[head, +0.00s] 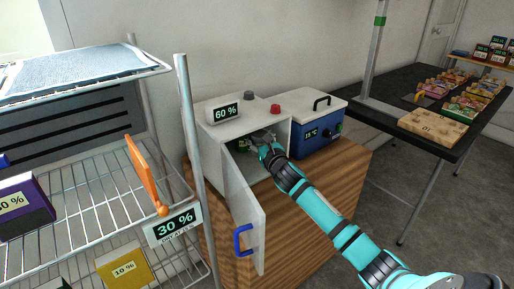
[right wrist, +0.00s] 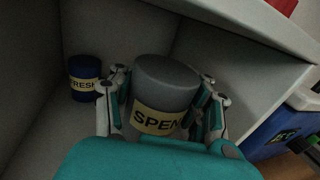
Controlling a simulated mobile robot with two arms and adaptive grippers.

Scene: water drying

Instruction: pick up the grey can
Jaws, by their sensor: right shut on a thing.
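The grey can (right wrist: 167,80) stands inside a white cabinet in the right wrist view, with a cream label reading "SPEN", the rest cut off by my gripper. My right gripper (right wrist: 162,98) is shut on the grey can, with one finger on each side. In the head view my right gripper (head: 262,141) reaches into the open front of the white cabinet (head: 220,128), and I cannot make out the can there. My left gripper is not in view.
A blue can (right wrist: 86,78) labelled "FRESH" stands left of the grey can. The cabinet door (head: 246,205) with a blue handle hangs open. A blue cooler box (head: 316,134) stands right of the cabinet. A wire rack (head: 95,205) stands at the left.

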